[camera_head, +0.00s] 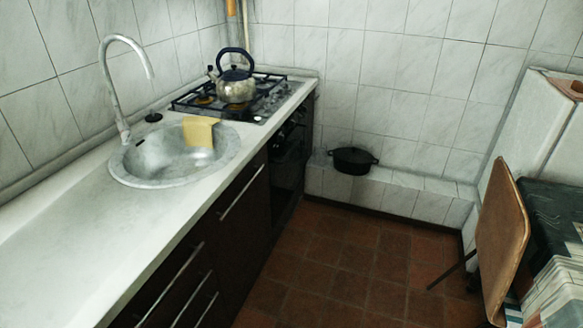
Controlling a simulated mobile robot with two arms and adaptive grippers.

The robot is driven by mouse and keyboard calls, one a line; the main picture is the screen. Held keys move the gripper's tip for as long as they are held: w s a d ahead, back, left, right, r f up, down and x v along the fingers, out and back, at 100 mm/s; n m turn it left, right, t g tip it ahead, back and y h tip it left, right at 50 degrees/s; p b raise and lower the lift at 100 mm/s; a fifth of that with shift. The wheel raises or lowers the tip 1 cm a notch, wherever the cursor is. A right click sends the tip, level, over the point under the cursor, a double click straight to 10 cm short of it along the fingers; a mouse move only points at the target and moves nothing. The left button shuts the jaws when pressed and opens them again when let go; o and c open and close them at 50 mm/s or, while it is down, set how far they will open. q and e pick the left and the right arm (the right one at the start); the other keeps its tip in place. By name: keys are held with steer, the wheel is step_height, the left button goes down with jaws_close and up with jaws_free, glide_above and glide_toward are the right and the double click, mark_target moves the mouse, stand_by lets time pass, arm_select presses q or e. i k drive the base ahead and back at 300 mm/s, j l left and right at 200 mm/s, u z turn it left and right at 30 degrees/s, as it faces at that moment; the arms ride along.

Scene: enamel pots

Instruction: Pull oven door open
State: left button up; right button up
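The oven (289,160) is built into the dark counter front at the far end, below the gas hob (243,94). Its dark door is seen at a steep angle and looks shut; its handle cannot be made out clearly. Neither my left nor my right gripper shows in the head view.
The white counter (62,235) runs along the left with a round sink (150,165). A kettle (236,88) stands on the hob. A black pot (353,160) sits on a tiled ledge. A folding chair (502,240) stands at right. The tiled floor (345,270) between is clear.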

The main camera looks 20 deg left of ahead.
mark_target(287, 177)
steer(key=i+u, duration=0.15)
steer(key=u, duration=0.35)
steer(key=i+l+u, duration=0.35)
steer(key=i, duration=0.35)
steer(key=i+l+u, duration=0.35)
steer(key=i+l, duration=0.2)
steer(key=i, duration=0.05)
